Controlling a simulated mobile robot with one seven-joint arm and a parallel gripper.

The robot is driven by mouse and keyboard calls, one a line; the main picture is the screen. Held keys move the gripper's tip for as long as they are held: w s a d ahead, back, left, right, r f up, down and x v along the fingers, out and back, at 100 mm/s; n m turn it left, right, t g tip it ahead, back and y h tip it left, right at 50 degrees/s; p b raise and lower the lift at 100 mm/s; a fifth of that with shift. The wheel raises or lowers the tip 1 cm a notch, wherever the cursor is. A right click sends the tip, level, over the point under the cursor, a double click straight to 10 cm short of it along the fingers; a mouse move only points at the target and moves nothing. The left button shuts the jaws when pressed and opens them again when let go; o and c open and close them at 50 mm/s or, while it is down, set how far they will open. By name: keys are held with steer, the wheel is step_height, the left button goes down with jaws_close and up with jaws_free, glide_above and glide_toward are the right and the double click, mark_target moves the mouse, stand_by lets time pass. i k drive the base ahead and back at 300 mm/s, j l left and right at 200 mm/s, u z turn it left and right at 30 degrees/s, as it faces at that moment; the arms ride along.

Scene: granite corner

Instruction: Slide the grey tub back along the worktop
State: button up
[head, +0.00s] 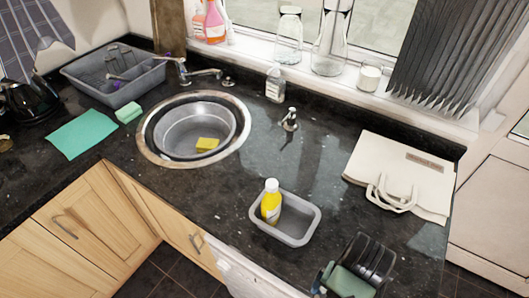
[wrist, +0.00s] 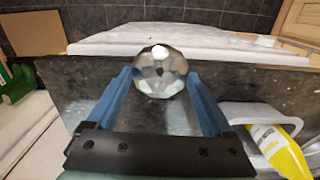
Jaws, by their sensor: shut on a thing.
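The grey tub (head: 313,228) stands on the dark worktop near its front edge, with a yellow bottle (head: 270,206) with a white cap inside. In the wrist view the tub's rim (wrist: 238,110) and the yellow bottle (wrist: 282,150) show at the right. My gripper (wrist: 160,78) has its blue fingers shut on a silvery faceted round thing (wrist: 160,82). The tub lies beside the fingers, not between them. In the head view my arm's end (head: 352,280) is to the right of the tub, low in the picture; its fingertips and the held thing are hard to make out there.
A round sink (head: 160,152) holds a grey basin and a yellow sponge. A cream bag (head: 390,165) lies at the right. A soap pump (head: 290,120) and clear bottle (head: 275,84) stand behind the tub. The worktop between tub and pump is clear.

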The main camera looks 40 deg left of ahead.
mark_target(284, 220)
steer(key=l+u, duration=0.2)
steer(key=u, duration=0.15)
steer(key=l+u, duration=0.2)
steer(key=u, duration=0.2)
steer(key=l+u, duration=0.15)
steer(key=u, duration=0.2)
